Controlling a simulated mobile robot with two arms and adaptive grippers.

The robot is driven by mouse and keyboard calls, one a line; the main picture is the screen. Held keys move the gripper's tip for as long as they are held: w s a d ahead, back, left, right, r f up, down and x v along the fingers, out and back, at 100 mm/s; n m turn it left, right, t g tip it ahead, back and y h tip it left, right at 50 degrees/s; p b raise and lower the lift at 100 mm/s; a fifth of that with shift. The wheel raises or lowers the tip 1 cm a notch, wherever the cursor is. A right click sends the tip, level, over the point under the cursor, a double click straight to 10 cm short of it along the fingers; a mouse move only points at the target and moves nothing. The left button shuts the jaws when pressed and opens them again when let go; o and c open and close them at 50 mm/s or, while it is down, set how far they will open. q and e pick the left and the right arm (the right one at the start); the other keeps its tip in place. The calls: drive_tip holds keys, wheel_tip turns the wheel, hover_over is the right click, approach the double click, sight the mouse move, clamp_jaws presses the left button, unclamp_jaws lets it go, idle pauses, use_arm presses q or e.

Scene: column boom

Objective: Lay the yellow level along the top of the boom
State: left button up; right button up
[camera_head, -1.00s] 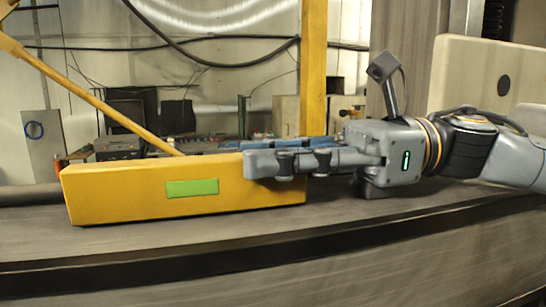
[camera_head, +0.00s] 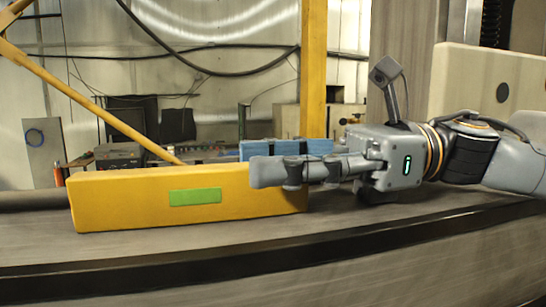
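The yellow level (camera_head: 120,201) is a long bar with a green patch on its near face. It lies lengthwise along the grey top of the boom (camera_head: 400,219), its left end a little lower in the picture. I cannot tell whether its underside fully touches the boom. My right gripper (camera_head: 272,171) comes in from the right and is shut on the level's right end. One finger lies across the near face; the far finger is hidden. My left gripper is not in view.
A blue object (camera_head: 285,149) stands behind the level and my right gripper. A yellow post (camera_head: 313,70) rises behind, and a yellow diagonal bar (camera_head: 95,105) crosses the left background. The boom's dark front edge (camera_head: 250,262) runs along the front. The boom top left of the level is clear.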

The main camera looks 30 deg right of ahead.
drive_tip(key=shift+s+a+f, duration=0.1)
drive_tip(key=shift+a+f, duration=0.15)
drive_tip(key=shift+f, duration=0.75)
drive_tip(key=shift+d, duration=0.1)
drive_tip(key=shift+d+r, duration=0.1)
drive_tip(key=shift+r, duration=0.05)
drive_tip(key=shift+s+d+r, duration=0.15)
drive_tip(key=shift+d+r, duration=0.15)
drive_tip(key=shift+d, duration=0.1)
drive_tip(key=shift+s+d+r, duration=0.15)
drive_tip(key=shift+s+d, duration=0.05)
drive_tip(key=shift+d, duration=0.05)
drive_tip(key=v, duration=0.3)
drive_tip(key=s+v, duration=0.1)
drive_tip(key=v, duration=0.1)
drive_tip(key=shift+s+d+r, duration=0.1)
drive_tip(key=shift+d+r, duration=0.05)
drive_tip(key=shift+r, duration=0.15)
drive_tip(key=shift+d+r+p, duration=0.15)
drive_tip(key=shift+r+p, duration=0.05)
drive_tip(key=shift+p, duration=0.1)
